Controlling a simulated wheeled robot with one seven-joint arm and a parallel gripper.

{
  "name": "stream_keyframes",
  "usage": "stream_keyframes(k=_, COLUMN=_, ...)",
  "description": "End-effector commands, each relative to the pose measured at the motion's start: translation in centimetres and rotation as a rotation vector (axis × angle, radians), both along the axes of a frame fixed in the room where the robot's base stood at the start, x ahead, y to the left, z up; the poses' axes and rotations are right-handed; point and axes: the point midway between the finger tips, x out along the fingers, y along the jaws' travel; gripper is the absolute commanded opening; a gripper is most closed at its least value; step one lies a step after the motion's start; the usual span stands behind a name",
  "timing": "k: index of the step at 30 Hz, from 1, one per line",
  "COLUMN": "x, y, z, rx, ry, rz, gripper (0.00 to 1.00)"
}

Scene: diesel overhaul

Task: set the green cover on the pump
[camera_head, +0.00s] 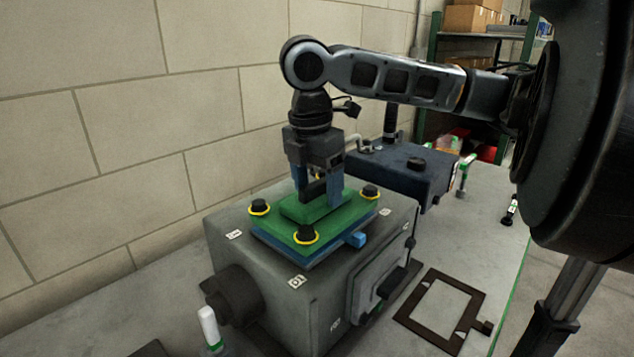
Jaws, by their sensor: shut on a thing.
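The green cover (334,225) lies flat on top of the grey pump housing (285,312), over a blue plate (294,255) that shows along its front edges. Black knobs with yellow rings stand at the cover's visible corners. My gripper (320,192) points straight down and is shut on the raised green block in the middle of the cover. Its blue fingers stand on either side of the block. The far corner of the cover is partly hidden behind my gripper. I cannot tell whether a thin gap remains between the cover and the blue plate.
A dark blue box (407,170) stands behind the pump on the grey bench. A dark flat frame (440,308) lies at the right. A white-topped bottle (209,327) stands at the front left. A block wall (120,110) runs close behind, and shelves (480,50) stand at the back right.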

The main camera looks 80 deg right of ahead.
Motion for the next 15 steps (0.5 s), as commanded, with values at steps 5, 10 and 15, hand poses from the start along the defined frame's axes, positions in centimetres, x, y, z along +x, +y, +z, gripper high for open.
stream_keyframes(k=5, x=0.00, y=-0.04, z=-0.25, rx=-0.001, ry=0.000, rz=-0.001, gripper=0.32)
stream_keyframes(k=10, x=0.01, y=-0.04, z=-0.52, rx=-0.001, ry=0.000, rz=-0.001, gripper=0.32)
stream_keyframes(k=15, x=0.01, y=-0.04, z=-0.79, rx=-0.002, ry=-0.001, rz=-0.001, gripper=0.32)
